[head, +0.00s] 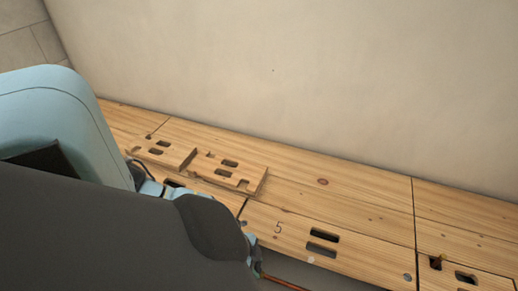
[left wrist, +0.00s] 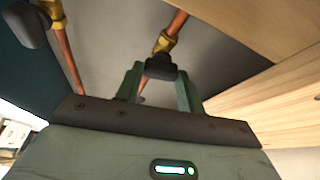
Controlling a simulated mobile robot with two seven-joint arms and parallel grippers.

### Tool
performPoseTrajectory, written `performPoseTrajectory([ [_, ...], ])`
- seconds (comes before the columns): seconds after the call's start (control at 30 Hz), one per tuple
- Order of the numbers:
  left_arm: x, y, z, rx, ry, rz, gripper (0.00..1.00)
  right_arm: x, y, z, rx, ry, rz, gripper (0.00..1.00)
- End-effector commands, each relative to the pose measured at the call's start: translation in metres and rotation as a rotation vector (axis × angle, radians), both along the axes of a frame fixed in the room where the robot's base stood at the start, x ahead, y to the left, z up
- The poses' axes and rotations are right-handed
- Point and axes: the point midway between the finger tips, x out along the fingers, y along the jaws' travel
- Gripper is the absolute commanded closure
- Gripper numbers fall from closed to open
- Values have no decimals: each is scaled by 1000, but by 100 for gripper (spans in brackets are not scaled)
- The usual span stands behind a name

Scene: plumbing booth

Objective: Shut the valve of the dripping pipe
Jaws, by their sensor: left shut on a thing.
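In the left wrist view my left gripper (left wrist: 160,78) has its two green fingers on either side of a black valve handle (left wrist: 161,68) and is shut on it. The handle sits on a brass valve body (left wrist: 164,44) on a copper pipe (left wrist: 177,22). A second valve with a black handle (left wrist: 25,24) and brass body (left wrist: 52,10) is at the upper left, on another copper pipe (left wrist: 69,55), apart from the gripper. In the head view my arm hides most of the gripper and the valves. No drip shows, so I cannot tell which pipe drips.
A wooden bench top (head: 300,180) with slots and a number 5 runs along a plain wall (head: 300,70). A slotted wooden piece (head: 228,170) lies on it. A short copper pipe (head: 285,283) shows below its front edge. Wooden boards (left wrist: 270,105) are close right of the gripper.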

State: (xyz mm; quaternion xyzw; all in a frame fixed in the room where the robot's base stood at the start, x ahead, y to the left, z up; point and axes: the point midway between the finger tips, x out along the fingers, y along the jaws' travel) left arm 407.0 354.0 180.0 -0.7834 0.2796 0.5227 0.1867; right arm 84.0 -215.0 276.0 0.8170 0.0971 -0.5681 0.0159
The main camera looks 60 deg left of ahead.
Motion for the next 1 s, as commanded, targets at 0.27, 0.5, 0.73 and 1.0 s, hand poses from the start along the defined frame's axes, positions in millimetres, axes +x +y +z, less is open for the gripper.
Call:
performPoseTrajectory([
  [0.27,-1,1,-3,2,6,-144,85,0,0,-24,0,13,0,64],
  [0.5,-1,1,-2,2,5,-195,85,2,0,-30,1,11,0,64],
  [0.73,-1,1,-1,2,5,-203,85,4,0,-30,1,7,-1,64],
  [1.0,-1,1,-1,2,4,-203,54,5,0,-30,1,7,-1,64],
])
